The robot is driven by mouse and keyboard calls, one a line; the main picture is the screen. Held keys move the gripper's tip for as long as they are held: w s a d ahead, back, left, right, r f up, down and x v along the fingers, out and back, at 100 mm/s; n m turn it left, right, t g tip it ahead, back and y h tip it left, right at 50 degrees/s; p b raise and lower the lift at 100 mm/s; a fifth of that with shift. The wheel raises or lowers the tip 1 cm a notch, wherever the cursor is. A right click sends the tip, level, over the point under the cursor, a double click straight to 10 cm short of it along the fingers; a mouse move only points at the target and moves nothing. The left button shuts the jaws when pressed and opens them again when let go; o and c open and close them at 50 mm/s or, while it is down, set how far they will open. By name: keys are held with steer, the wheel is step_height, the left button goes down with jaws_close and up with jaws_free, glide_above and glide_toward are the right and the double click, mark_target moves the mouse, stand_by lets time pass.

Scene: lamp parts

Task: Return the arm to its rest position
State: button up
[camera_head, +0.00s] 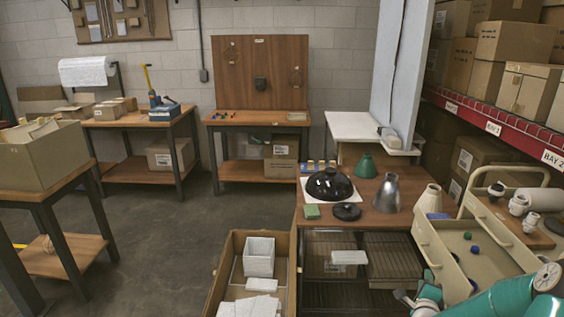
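My teal arm (500,299) shows at the bottom right corner, with a pale round joint (548,278) at its right end. A small grey end piece, which looks like my gripper (404,297), is at the arm's left end near the bottom edge. Its fingers are too small and cut off to tell whether they are open or shut. No held thing shows there. The arm is low, in front of the beige cart (452,262). Lamp parts stand on the table: a black dome shade (328,184), a green shade (365,166), a silver shade (387,194) and a cream shade (430,199).
A black disc (347,212) and green block (312,212) lie near the table's front. An open carton (221,283) with white boxes stands on the floor. The cart, with white fittings (518,206) on it, crowds the right. Open floor (150,240) lies left of centre.

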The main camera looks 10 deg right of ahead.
steer(key=a+r+n+g+y, duration=0.2)
steer(key=a+r+n+y, duration=0.1)
steer(key=a+r+n, duration=0.6)
steer(key=a+r+n+g+y, duration=0.25)
steer(key=a+r+n, duration=0.3)
steer(key=a, duration=0.65)
steer(key=s+a+r+n+g+y, duration=0.1)
steer(key=s+a+r+n, duration=0.2)
steer(key=s, duration=0.5)
steer(key=s+a+r+n+g+y, duration=0.1)
steer(key=s+a+r+n, duration=0.2)
steer(key=s+a+n, duration=0.2)
steer(key=s+a+r+n+g+y, duration=0.1)
steer(key=s+a+r+n+g, duration=0.1)
steer(key=s+a, duration=0.5)
steer(key=s+r+n, duration=0.1)
steer(key=s+n, duration=0.1)
steer(key=s, duration=0.2)
steer(key=shift+a+y, duration=0.35)
steer(key=shift+d, duration=0.1)
